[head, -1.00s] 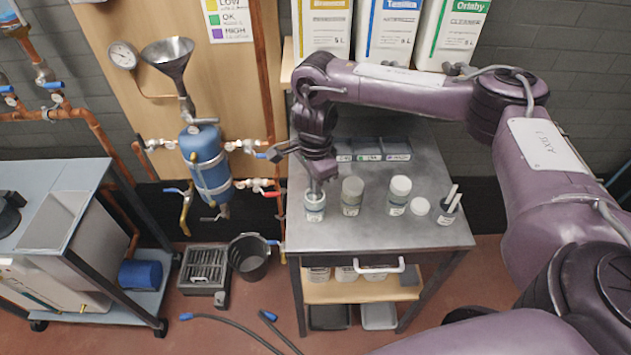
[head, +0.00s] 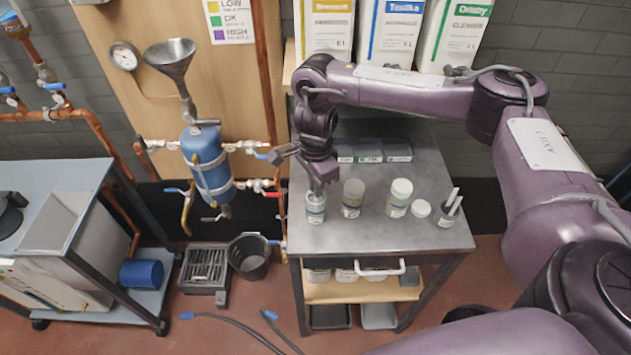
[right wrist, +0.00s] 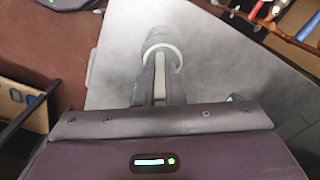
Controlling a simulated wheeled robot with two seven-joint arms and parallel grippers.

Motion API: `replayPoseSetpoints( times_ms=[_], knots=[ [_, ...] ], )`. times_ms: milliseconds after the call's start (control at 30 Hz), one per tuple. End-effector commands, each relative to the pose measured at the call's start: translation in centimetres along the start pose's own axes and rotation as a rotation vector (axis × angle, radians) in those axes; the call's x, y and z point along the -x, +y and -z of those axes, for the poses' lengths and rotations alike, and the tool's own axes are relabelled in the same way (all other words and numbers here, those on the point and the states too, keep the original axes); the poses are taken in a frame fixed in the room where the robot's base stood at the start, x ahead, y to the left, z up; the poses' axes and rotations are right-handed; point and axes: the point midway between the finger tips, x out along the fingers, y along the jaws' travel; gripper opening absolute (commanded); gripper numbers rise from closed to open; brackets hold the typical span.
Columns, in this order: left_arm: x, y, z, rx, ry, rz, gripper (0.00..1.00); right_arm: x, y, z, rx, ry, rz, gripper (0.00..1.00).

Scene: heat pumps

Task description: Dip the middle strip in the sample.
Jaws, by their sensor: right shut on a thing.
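My right gripper (head: 317,188) points down over the open sample jar (head: 316,208), the leftmost jar on the metal trolley. In the right wrist view its two fingers (right wrist: 160,92) are shut on a thin pale strip (right wrist: 160,88), which points towards the round mouth of the jar (right wrist: 160,48). The strip's lower end is at or inside the jar mouth; I cannot tell how deep. A small grey cup (head: 447,217) at the trolley's right holds two more pale strips (head: 454,199). My left gripper is not in view.
A loose white cap (head: 421,208) lies near the cup. Labelled dark trays (head: 372,150) lie behind. The trolley's front edge is clear.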

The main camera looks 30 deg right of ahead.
Motion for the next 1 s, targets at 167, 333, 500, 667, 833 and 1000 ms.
replayPoseSetpoints(
  times_ms=[167,333,500,667,833,1000],
  knots=[
    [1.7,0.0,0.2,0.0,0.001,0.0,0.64,2.2,-0.2,0.1,-0.002,-0.001,0.006,0.0],
    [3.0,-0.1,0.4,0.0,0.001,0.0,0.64,3.7,-0.2,0.1,-0.003,0.0,0.008,0.0],
    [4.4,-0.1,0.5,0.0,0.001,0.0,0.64,5.1,-0.2,0.1,-0.004,0.0,0.009,0.0],
    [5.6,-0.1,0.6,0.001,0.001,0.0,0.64,6.5,-0.2,0.1,-0.004,0.0,0.01,0.0],
    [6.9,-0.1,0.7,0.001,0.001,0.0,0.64,7.8,-0.2,0.1,-0.004,0.0,0.01,0.0],
    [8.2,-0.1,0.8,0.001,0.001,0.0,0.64,9.2,-0.2,0.1,-0.004,0.0,0.011,0.0]
  ],
)
